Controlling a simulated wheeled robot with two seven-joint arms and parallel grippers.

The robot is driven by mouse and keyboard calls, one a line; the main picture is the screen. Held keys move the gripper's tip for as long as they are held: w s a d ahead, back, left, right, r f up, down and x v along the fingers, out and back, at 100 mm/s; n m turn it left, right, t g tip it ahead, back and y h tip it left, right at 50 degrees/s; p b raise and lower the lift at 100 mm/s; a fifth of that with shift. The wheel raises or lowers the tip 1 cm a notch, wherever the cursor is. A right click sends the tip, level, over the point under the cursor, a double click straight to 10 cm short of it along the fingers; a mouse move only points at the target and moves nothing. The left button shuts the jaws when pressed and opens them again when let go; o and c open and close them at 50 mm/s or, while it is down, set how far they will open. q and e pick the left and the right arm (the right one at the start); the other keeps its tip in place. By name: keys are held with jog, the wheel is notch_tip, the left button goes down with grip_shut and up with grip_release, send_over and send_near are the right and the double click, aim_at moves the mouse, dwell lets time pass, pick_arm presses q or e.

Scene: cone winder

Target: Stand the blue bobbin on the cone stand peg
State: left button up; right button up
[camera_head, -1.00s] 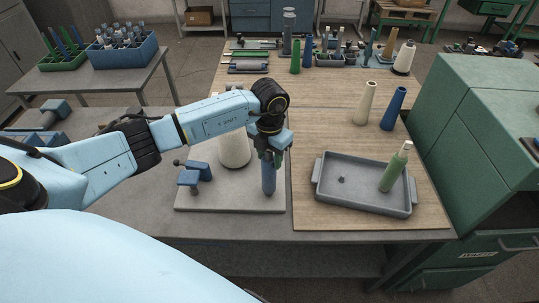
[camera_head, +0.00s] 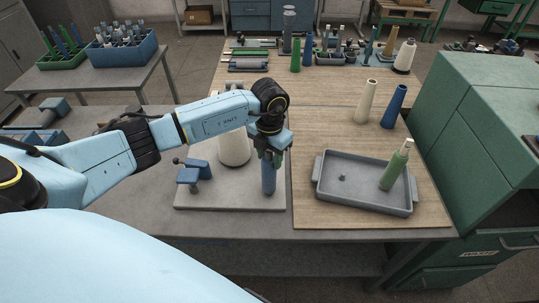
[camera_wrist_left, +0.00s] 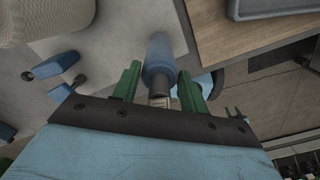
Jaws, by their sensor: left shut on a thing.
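The blue bobbin (camera_head: 268,181) hangs upright below my left gripper (camera_head: 271,157), over the right part of the grey base plate (camera_head: 225,202). The green fingers are shut on its upper part. In the left wrist view the bobbin (camera_wrist_left: 159,50) lies between the fingertips of my left gripper (camera_wrist_left: 158,80). I cannot tell whether its lower end touches the plate. No peg shows under the bobbin, so the cone stand peg cannot be made out there. My right gripper is not in view.
A blue clamp-like fitting (camera_head: 193,174) is on the plate's left. Beige and blue cones stand behind the tray.

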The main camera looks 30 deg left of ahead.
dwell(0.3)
pick_arm(q)
jog(key=o, duration=0.9)
jog(key=shift+o, duration=0.5)
jog(key=o, duration=0.6)
jog(key=shift+r, duration=0.1)
jog(key=shift+r+p, duration=2.9)
jog(key=shift+r, duration=1.05)
